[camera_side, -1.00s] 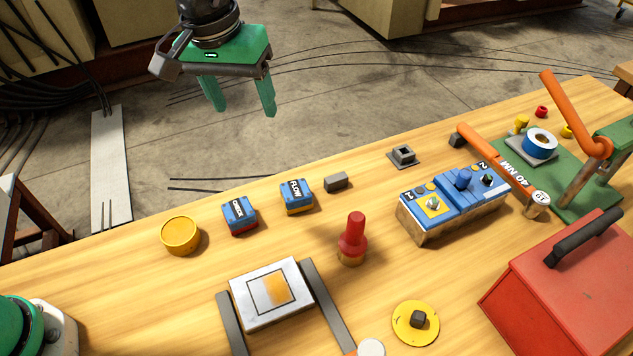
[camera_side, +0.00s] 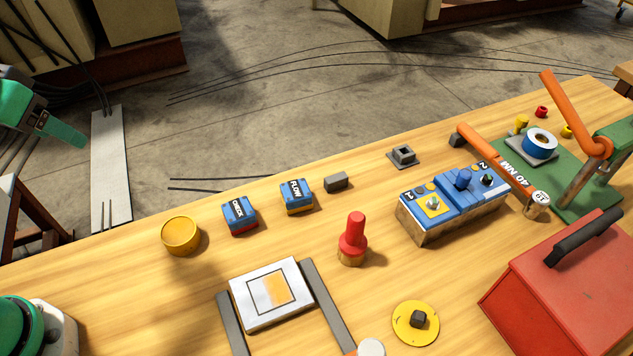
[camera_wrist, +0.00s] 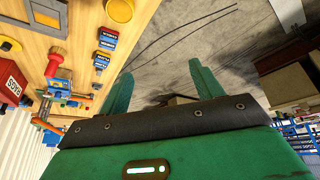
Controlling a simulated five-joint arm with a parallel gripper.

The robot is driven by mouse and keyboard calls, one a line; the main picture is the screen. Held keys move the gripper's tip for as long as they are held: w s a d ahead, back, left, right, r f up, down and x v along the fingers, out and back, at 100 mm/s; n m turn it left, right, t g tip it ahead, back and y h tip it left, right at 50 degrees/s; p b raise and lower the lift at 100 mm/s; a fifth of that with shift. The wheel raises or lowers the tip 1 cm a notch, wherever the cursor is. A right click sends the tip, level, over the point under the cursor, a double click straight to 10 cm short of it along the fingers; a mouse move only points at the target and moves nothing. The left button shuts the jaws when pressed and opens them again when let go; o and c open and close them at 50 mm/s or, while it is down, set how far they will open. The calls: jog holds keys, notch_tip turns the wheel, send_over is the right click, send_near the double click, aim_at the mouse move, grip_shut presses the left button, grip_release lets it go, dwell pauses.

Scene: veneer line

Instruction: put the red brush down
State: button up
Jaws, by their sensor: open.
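The red brush (camera_side: 352,238) stands upright on the wooden table, its red handle up and its tan base on the wood, to the right of the white plate. It also shows small in the wrist view (camera_wrist: 54,58). My gripper (camera_side: 72,140) is at the far left of the side view, high up and partly cut off by the picture edge. In the wrist view my gripper (camera_wrist: 163,88) has its two green fingers apart with nothing between them. It is well away from the brush.
A white plate (camera_side: 246,314) lies between dark rails. Blue CHECK (camera_side: 239,215) and FLOW (camera_side: 297,196) blocks and a yellow round lid (camera_side: 181,235) are near the far edge. A blue numbered unit (camera_side: 449,212) and a red toolbox (camera_side: 560,290) stand at right.

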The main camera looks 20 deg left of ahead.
jog(key=s+a+f, duration=0.2)
jog(key=s, duration=0.1)
dwell(0.9)
jog(key=shift+c, duration=1.4)
jog(key=shift+w, duration=0.1)
